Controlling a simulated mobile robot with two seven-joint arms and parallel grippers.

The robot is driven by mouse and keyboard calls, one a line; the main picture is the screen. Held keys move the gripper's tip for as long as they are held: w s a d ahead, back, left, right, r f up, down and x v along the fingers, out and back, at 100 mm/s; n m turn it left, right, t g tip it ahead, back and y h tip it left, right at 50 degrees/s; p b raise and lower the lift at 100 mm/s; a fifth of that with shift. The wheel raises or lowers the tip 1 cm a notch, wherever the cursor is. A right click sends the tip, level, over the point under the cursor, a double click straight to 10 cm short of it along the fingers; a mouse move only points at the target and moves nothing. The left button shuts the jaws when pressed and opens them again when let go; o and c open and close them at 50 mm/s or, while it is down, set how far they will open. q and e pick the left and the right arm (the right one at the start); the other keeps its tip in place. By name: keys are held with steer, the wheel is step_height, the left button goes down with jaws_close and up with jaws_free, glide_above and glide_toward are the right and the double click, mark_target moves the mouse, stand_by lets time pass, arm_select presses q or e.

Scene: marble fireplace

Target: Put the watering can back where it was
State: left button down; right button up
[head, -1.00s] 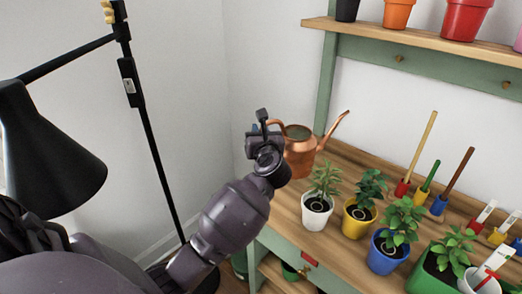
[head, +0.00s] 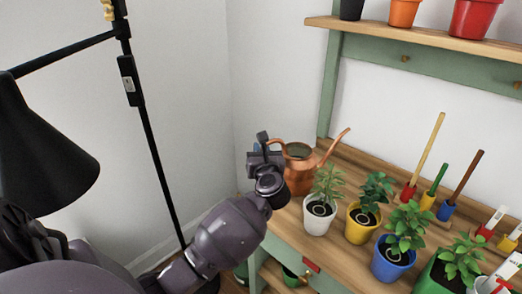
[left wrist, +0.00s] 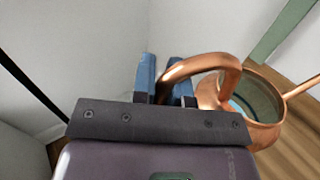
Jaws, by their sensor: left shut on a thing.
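The copper watering can (head: 299,172) is at the back left corner of the wooden potting bench (head: 336,252), upright, with its spout toward the right. My left gripper (head: 264,153) is at its left side. In the left wrist view the blue fingers of my left gripper (left wrist: 165,82) are shut on the can's curved handle, and the can's open body (left wrist: 252,98) shows at the right. The can's base is partly hidden behind the plant in the white pot (head: 319,214), so I cannot tell whether it touches the bench. My right gripper is not in view.
Potted plants in yellow (head: 361,222), blue (head: 393,257) and green pots stand along the bench. Long-handled tools (head: 427,150) stand behind them. A shelf (head: 420,38) with pots is above. A black floor lamp (head: 146,125) stands at the left.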

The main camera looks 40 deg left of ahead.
arm_select(q)
steer(key=c, duration=1.2)
jaws_free()
steer(key=shift+o, duration=0.3)
steer(key=s+d+m+t+h, duration=0.4)
steer(key=s+d+m+t, duration=0.4)
steer(key=s+d+m, duration=0.65)
steer(key=s+f+m+g+h, duration=0.4)
steer(key=s+f+m, duration=0.5)
steer(key=m, duration=0.7)
steer(key=s+f+m+g+h, duration=0.5)
steer(key=s+f+m, duration=0.4)
steer(key=f+m, duration=0.4)
steer(key=m, duration=0.3)
steer(key=shift+s+d+h+p, duration=0.25)
steer(key=shift+s+h+p, duration=0.1)
steer(key=shift+h+p, duration=0.05)
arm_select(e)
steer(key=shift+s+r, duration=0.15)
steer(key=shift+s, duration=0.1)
